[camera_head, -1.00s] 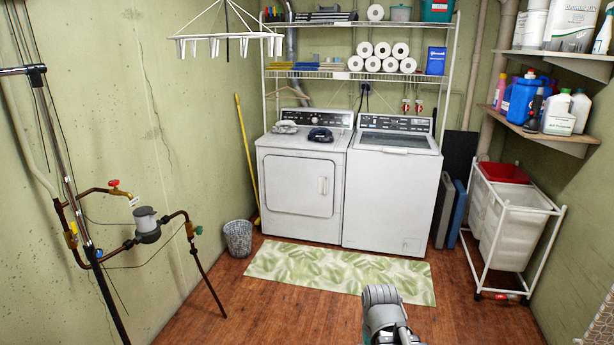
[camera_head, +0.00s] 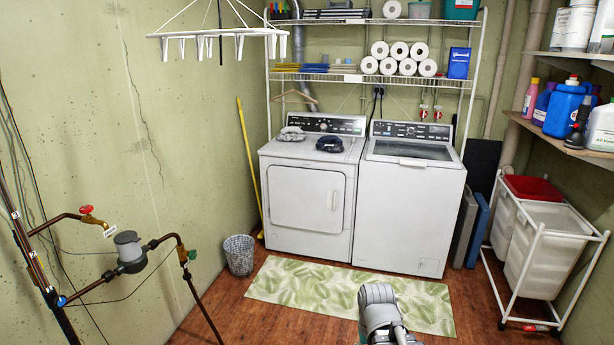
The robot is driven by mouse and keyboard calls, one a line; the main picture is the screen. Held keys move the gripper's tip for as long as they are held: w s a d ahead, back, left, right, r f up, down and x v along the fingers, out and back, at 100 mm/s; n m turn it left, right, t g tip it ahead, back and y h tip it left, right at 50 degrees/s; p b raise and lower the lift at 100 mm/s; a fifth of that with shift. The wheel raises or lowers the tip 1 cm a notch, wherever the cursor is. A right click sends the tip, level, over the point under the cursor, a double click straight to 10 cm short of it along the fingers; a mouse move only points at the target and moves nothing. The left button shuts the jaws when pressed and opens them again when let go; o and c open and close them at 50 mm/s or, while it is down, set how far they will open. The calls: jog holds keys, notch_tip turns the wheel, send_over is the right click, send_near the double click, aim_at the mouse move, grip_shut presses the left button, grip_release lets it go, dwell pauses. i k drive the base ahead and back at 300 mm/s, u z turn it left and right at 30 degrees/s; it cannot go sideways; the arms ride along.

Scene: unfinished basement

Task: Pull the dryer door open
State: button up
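The dryer (camera_head: 281,245) is the white front-loading machine on the left of the pair against the back wall. Its door (camera_head: 300,198) is a shut rectangular panel on the front, with a small vertical handle (camera_head: 334,201) on its right side. Part of my arm shows at the bottom centre, over the front of the mat and well short of the dryer. My gripper cannot be made out in this view.
A washer (camera_head: 408,215) stands right beside the dryer. A leafy mat (camera_head: 300,283) lies before both. A wire basket (camera_head: 239,255) and yellow pole (camera_head: 248,160) stand left of the dryer. Pipes (camera_head: 130,252) jut out at left; a laundry cart (camera_head: 541,245) stands at right.

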aim_at(305, 198)
jog(key=z, duration=0.05)
jog(key=i, duration=1.6)
jog(key=z, duration=0.25)
jog(key=i, duration=1.6)
jog(key=z, duration=0.2)
